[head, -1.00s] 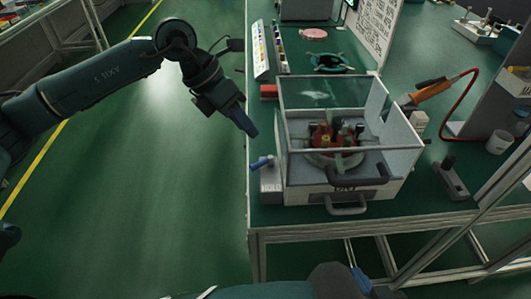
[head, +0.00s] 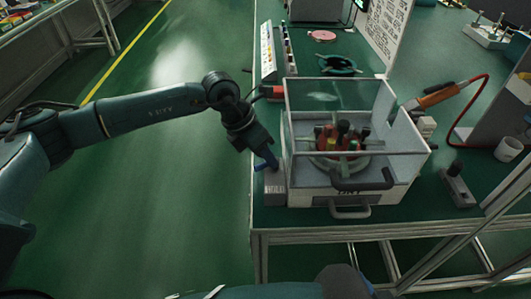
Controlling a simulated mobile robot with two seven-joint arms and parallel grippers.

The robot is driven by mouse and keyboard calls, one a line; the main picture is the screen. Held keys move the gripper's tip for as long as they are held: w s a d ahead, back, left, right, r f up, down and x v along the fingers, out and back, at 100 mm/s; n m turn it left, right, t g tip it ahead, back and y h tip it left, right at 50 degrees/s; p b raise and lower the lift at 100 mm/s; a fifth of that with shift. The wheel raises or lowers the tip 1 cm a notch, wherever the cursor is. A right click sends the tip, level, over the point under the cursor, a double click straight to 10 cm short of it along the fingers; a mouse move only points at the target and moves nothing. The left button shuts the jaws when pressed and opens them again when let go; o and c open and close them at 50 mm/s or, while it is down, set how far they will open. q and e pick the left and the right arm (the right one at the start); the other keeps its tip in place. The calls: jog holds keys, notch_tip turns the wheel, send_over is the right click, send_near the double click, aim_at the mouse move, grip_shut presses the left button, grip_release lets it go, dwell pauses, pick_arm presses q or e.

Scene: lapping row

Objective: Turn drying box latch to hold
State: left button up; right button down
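The drying box (head: 392,163) is a clear-walled box with a pale base and dark front handle, standing at the table's left front. Red and dark parts sit inside it. At its left side is a grey latch block (head: 274,190) with lettering that looks like HOLD. My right gripper does not show.
The green table (head: 283,220) has its left edge beside the latch. A dark green ring fixture (head: 340,65) and a pink disc (head: 321,36) lie behind the box. Floor at left is clear.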

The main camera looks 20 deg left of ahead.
pick_arm(q)
jog(key=shift+d+f, duration=0.1)
jog(key=shift+f, duration=0.2)
jog(key=shift+c, duration=0.5)
grip_shut()
